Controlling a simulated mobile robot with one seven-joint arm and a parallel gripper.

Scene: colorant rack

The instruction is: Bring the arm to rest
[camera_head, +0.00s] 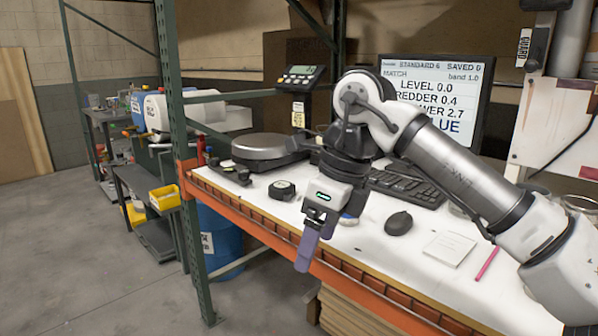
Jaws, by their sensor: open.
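My arm reaches in from the right, bends at a raised elbow, and hangs down over the front of the white bench top. My gripper (308,258) points downward near the bench's orange front edge (345,276). Part of the keyboard and the monitor is hidden behind my arm.
The bench holds a round-topped scale (268,148), a tape measure (282,190), a keyboard (408,186), a mouse (398,223), paper notes (449,248) and a pink pencil (487,263). A green rack post (180,130) stands left. Floor at left is clear.

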